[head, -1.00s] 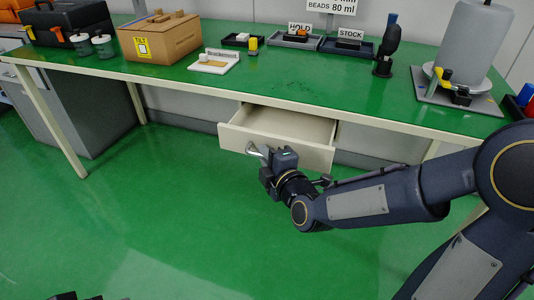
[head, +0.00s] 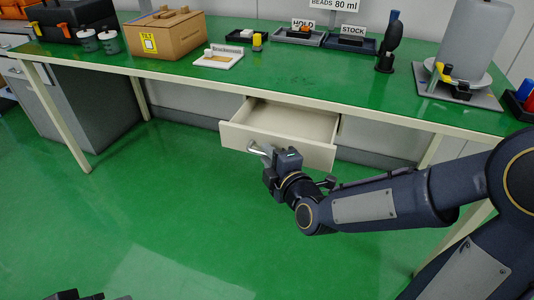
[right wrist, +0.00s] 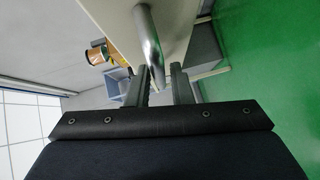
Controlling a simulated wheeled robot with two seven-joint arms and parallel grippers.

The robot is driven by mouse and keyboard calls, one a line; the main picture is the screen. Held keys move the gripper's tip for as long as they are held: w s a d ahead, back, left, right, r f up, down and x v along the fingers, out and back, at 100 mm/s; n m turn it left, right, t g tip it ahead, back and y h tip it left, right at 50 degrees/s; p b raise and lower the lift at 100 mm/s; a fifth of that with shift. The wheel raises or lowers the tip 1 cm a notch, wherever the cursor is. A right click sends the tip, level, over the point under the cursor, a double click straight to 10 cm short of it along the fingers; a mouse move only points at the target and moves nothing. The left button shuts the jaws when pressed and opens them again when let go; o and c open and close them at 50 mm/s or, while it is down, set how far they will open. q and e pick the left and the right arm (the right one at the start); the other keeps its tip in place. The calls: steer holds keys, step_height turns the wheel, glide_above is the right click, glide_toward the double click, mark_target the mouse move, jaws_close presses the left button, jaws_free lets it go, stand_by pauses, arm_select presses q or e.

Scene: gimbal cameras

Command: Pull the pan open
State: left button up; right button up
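The pan is a cream drawer (head: 275,146) under the green-topped bench, in the head view. It stands partly open and its visible inside looks empty. A silver bar handle (head: 258,149) is on its front, and it also shows in the right wrist view (right wrist: 149,38). My right gripper (head: 268,160) is at this handle. In the right wrist view the bar runs between the two fingers of the right gripper (right wrist: 160,85), which are closed around it. Dark parts at the bottom left edge of the head view seem to be my left gripper (head: 78,296), mostly cut off.
The green bench (head: 290,85) carries a cardboard box (head: 165,36), a white board (head: 218,58), trays (head: 348,45) and a grey cylinder on a stand (head: 475,40). A bench leg (head: 52,115) stands at left. The green floor (head: 170,220) before the drawer is clear.

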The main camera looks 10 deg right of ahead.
steer(key=p+v, duration=0.1)
steer(key=v, duration=0.5)
steer(key=shift+s, duration=0.4)
steer(key=shift+d, duration=0.1)
steer(key=s+d+f+m+g, duration=0.25)
steer(key=s+m+g, duration=0.25)
steer(key=s+m, duration=0.45)
steer(key=s+d+f+m+g, duration=0.1)
steer(key=s+d+m+g, duration=0.3)
steer(key=s+m, duration=0.6)
step_height(320, 180, up, 29)
steer(key=g+p, duration=0.1)
steer(key=p, duration=2.8)
steer(key=shift+w+a+f+m, duration=0.25)
steer(key=shift+w+a+m, duration=0.1)
steer(key=shift+w+a, duration=0.05)
